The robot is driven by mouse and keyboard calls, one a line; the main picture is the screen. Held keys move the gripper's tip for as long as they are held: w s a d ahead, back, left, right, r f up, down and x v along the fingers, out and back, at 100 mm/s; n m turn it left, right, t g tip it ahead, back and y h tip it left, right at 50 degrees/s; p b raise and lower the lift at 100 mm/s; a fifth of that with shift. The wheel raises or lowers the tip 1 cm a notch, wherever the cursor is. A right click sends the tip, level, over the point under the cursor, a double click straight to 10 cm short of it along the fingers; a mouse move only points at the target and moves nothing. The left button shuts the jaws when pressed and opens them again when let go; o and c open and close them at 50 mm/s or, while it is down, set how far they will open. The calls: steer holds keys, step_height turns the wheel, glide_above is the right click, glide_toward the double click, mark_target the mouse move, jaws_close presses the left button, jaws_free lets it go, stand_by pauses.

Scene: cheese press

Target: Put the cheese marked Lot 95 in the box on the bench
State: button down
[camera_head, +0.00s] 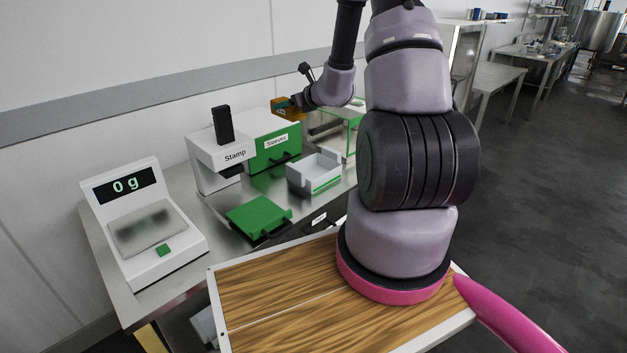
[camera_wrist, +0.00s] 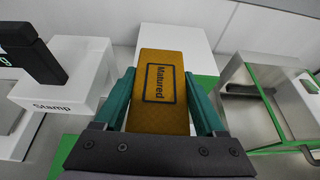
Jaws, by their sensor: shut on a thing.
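My gripper (camera_head: 300,99) is shut on an orange-brown block (camera_head: 284,112) above the back of the bench, near the Sleeves unit. In the wrist view the same block (camera_wrist: 160,75) is between the two green fingers of my gripper (camera_wrist: 163,88). The face towards the camera reads "Matured" in a dark frame. No "Lot 95" mark shows on any face in view. A grey-white open box (camera_head: 312,172) with a green stripe stands on the bench, below and to the right of the block. Its inside is only partly in view.
A scale reading 0 g (camera_head: 150,225), a Stamp unit (camera_head: 222,157), a green-and-white Sleeves unit (camera_head: 262,148) and a green flat piece (camera_head: 257,215) occupy the bench. A green-framed fixture (camera_wrist: 255,110) stands right of the block. My arm hides part of the bench's right side.

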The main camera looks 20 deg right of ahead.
steer(key=w+d+f, duration=0.2)
steer(key=d+f, duration=0.6)
steer(key=f, duration=0.6)
glide_above(314, 178)
step_height(314, 178, down, 9)
steer(key=shift+w+d, duration=0.1)
steer(key=shift+d, duration=0.05)
steer(key=shift+f, duration=2.25)
steer(key=shift+f, duration=0.15)
jaws_free()
